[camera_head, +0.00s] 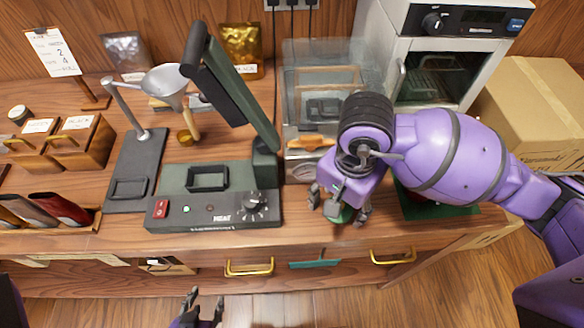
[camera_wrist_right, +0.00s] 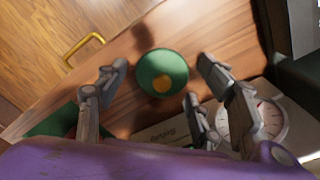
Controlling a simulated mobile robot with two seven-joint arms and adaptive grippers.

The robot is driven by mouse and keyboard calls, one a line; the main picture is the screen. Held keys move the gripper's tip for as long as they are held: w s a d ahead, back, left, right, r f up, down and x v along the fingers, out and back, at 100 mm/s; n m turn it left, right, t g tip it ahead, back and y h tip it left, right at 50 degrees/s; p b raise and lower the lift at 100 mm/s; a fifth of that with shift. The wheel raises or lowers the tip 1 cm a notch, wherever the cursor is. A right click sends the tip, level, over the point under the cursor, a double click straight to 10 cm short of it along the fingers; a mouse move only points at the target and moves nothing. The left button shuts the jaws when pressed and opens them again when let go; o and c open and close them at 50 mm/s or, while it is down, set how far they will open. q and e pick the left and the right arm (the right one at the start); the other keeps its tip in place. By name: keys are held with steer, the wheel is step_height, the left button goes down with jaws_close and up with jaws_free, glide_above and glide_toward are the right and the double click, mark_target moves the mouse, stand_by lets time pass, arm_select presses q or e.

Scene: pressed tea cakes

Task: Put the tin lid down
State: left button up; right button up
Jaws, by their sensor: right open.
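The tin lid is a round green disc with a gold centre; it shows in the right wrist view (camera_wrist_right: 149,62) and partly in the head view (camera_head: 338,213). It appears to rest on the wooden counter near its front edge. My right gripper (camera_head: 340,208) is open above the lid, its fingers spread around it; in the wrist view (camera_wrist_right: 161,80) I see gaps between lid and fingers. My left gripper (camera_head: 203,306) is low at the bottom of the head view, in front of the counter. It looks open and empty.
A dial scale (camera_head: 303,172) with a clear box stands just behind the right gripper. A heat press (camera_head: 212,178) with a raised arm is to the left. A dark green mat (camera_head: 465,211) lies to the right. Drawer handles (camera_head: 249,268) line the front.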

step_height(320, 180, up, 12)
steer(key=shift+r+p, duration=0.2)
steer(key=shift+p, duration=0.2)
steer(key=shift+a, duration=0.1)
stand_by(0.6)
